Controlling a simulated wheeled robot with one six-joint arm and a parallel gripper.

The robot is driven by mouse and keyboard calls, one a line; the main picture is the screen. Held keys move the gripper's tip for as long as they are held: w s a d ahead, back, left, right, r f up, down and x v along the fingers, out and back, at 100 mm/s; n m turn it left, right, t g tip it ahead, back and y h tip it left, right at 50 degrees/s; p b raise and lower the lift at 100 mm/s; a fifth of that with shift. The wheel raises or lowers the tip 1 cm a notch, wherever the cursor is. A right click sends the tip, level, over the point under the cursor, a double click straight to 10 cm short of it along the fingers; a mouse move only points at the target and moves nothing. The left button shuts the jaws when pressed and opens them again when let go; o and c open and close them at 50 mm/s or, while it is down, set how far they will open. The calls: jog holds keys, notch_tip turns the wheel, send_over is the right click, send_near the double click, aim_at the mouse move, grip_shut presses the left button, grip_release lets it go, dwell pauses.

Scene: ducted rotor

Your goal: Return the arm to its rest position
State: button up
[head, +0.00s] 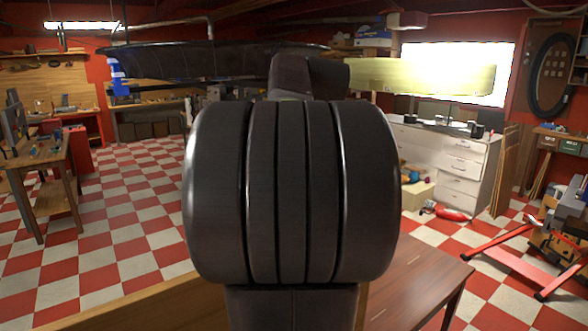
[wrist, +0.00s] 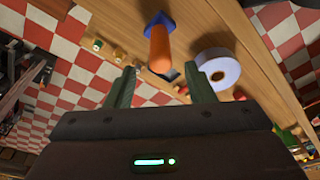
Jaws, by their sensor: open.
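My gripper (wrist: 158,68) shows in the wrist view with its two green fingers spread wide apart. Nothing is held between them. Beyond the fingertips is a wooden bench top (wrist: 205,30). An orange piece with a blue end (wrist: 160,50) lines up with the gap between the fingers. It appears apart from both fingers, though the distance is hard to judge. A pale ring-shaped roll (wrist: 218,72) lies to the right, close to the right finger in the picture. In the head view my dark arm fills the middle, and I cannot make out the gripper.
Small objects (wrist: 97,45) sit along the bench's left side. In the head view, a brown table (head: 420,285) stands at lower right, a white drawer cabinet (head: 455,160) behind it, and a red-framed stand (head: 520,265) far right. Checkered floor (head: 130,200) is open at left.

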jog(key=p+x, duration=0.1)
jog(key=x, duration=0.6)
jog(key=shift+f, duration=0.25)
jog(key=v, duration=0.3)
jog(key=shift+a+b, duration=0.3)
jog(key=shift+b, duration=0.05)
jog(key=shift+w+r, duration=0.1)
jog(key=shift+r, duration=0.45)
